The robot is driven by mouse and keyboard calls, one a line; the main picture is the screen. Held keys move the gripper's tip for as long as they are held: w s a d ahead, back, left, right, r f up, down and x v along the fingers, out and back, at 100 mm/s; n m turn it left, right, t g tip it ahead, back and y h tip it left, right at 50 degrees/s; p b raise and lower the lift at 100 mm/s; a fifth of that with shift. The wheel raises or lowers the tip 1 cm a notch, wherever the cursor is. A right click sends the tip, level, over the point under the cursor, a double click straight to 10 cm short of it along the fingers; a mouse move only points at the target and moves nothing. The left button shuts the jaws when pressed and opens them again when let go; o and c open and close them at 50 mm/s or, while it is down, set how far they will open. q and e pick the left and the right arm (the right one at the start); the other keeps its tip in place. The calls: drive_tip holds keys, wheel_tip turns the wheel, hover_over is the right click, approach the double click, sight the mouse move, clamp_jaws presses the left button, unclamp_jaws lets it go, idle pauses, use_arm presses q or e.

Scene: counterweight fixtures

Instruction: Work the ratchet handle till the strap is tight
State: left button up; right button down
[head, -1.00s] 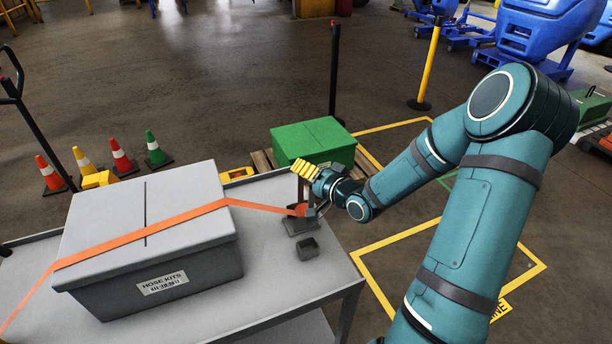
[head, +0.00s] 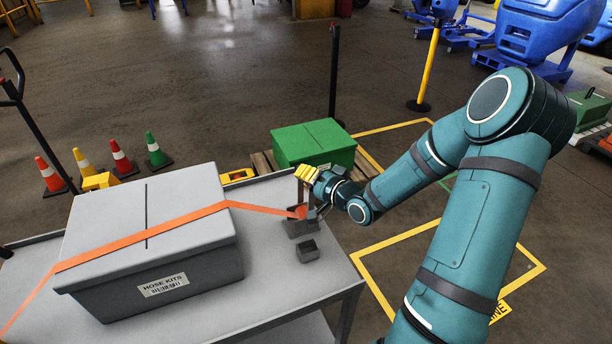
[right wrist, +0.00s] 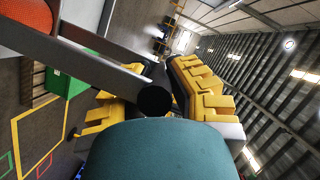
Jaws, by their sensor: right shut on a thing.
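An orange strap (head: 180,219) runs over a grey lidded box labelled HOSE KITS (head: 140,285) to a ratchet (head: 300,226) on the grey table. An orange roll of strap (right wrist: 24,28) shows at the ratchet in the right wrist view. The ratchet's grey handle (right wrist: 85,62) stands up from its base and ends in a dark round grip (right wrist: 155,99). My right gripper (head: 307,173), with yellow fingers, is shut on the handle's upper end; its fingers also show either side of the grip in the right wrist view (right wrist: 152,98). My left gripper is not in view.
A small grey block (head: 308,251) sits on the table (head: 255,290) in front of the ratchet. A green box (head: 313,143) on a pallet stands behind. Several cones (head: 122,158) stand beyond the table's back edge. The floor to the right has yellow lines.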

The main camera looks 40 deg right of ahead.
drive_tip(key=shift+d, duration=0.3)
drive_tip(key=s+d+f+m+t+p, duration=0.3)
drive_tip(key=d+f+m, duration=0.5)
drive_tip(key=d, duration=0.3)
drive_tip(key=shift+s+d+m+t+y+p, duration=0.15)
drive_tip(key=shift+s+m+t+y+p, duration=0.25)
drive_tip(key=shift+m, duration=0.3)
drive_tip(key=c, duration=0.9)
unclamp_jaws()
drive_tip(key=shift+w, duration=0.1)
drive_tip(key=shift+o, duration=0.2)
